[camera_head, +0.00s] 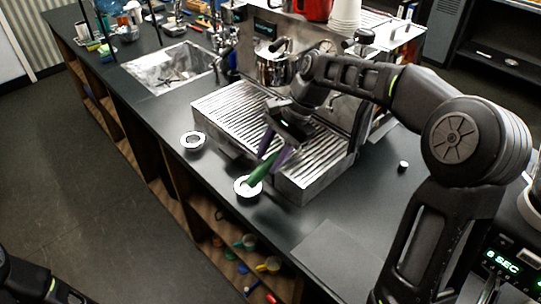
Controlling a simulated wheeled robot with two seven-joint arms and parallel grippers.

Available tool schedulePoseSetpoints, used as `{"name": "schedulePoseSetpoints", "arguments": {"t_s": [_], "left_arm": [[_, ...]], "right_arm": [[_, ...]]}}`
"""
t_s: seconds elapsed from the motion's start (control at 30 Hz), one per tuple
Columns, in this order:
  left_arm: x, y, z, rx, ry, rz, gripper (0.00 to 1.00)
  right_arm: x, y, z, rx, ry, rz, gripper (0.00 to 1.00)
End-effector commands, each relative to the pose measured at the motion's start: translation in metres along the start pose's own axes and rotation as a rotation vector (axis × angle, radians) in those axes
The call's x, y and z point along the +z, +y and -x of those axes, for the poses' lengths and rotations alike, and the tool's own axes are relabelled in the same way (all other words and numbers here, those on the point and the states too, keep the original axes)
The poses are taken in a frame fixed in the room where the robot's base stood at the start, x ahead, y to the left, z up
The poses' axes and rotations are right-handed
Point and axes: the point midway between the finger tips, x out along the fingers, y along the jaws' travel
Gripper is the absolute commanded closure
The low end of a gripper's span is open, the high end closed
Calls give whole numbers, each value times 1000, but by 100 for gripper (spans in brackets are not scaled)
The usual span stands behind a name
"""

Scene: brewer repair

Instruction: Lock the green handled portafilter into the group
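I cannot tell whether the head touches the counter. The espresso machine (335,128) stands behind; my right arm hides much of its front, including part of the group area. Of my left arm only dark links show at the bottom left.
A second round metal piece (193,141) sits on the counter left of the drip tray (233,109). A sink (168,68) is farther left. A small white object (403,165) and a grinder with a lit display (503,262) are at right. Shelves below hold cups.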

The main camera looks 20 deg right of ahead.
Motion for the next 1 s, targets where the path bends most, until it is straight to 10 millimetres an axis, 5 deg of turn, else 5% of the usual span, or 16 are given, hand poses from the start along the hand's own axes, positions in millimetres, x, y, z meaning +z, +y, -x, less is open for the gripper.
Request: {"name": "schedulePoseSetpoints", "arguments": {"t_s": [0.17, 0.57, 1.0], "left_arm": [[0, 0, 0, 0, 0, 0, 0], [-1, 1, 0, 3, 3, -2, 0], [-2, -1, -6, 4, 4, -3, 0]], "right_arm": [[0, 0, 0, 0, 0, 0, 47], [0, 0, 2, 1, 1, -1, 47], [23, -20, 66, -2, 1, 3, 47]]}}
